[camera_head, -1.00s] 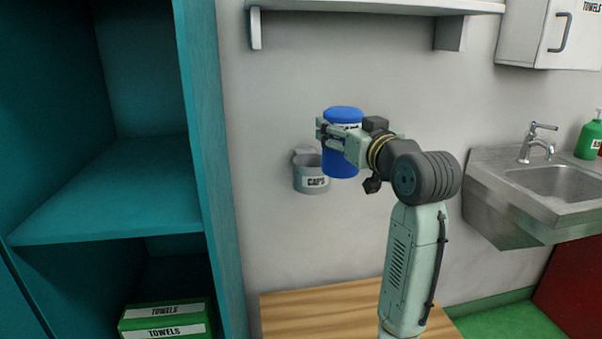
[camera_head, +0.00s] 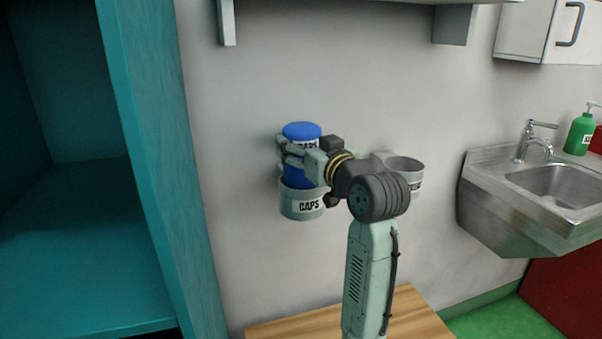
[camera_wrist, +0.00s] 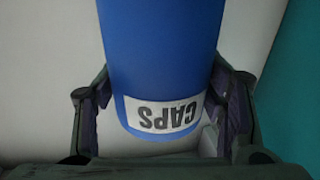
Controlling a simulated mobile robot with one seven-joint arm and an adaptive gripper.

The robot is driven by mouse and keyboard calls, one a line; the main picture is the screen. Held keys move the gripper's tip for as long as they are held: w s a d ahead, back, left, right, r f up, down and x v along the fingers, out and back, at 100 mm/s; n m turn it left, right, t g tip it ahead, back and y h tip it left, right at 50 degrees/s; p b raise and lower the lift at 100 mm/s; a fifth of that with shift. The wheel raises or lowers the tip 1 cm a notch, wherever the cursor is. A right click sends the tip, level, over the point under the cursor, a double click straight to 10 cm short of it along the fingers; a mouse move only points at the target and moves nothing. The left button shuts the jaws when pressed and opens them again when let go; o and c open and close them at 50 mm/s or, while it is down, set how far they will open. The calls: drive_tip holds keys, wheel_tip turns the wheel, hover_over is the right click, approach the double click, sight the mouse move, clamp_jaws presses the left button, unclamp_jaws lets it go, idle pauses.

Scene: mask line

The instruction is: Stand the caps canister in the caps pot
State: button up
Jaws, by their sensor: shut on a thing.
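The caps canister (camera_head: 301,132) is a blue cylinder with a white label. My gripper (camera_head: 291,151) is shut on its upper part and holds it upright. In the wrist view the canister (camera_wrist: 163,60) fills the space between the fingers (camera_wrist: 160,115), and its CAPS label shows upside down. The caps pot (camera_head: 296,206) is a grey cup on the wall, labelled CAPS. The canister's lower part lines up with the pot's mouth and is hidden at the rim. I cannot tell how deep it sits.
A second grey wall pot (camera_head: 406,170) is to the right, partly behind my arm, its label not readable. A teal cabinet (camera_head: 155,150) stands at left. A wooden surface (camera_head: 415,318) lies below. A steel sink (camera_head: 500,205) is at right, a shelf above.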

drive_tip(key=shift+f, duration=2.55)
drive_tip(key=shift+f, duration=0.15)
drive_tip(key=shift+f, duration=0.25)
drive_tip(key=o, duration=1.3)
drive_tip(key=shift+c, duration=0.2)
drive_tip(key=shift+r, duration=0.15)
drive_tip(key=shift+r, duration=0.35)
drive_tip(key=b+v, duration=0.1)
drive_tip(key=v, duration=1.1)
drive_tip(key=shift+f+b, duration=0.15)
drive_tip(key=shift+b, duration=0.25)
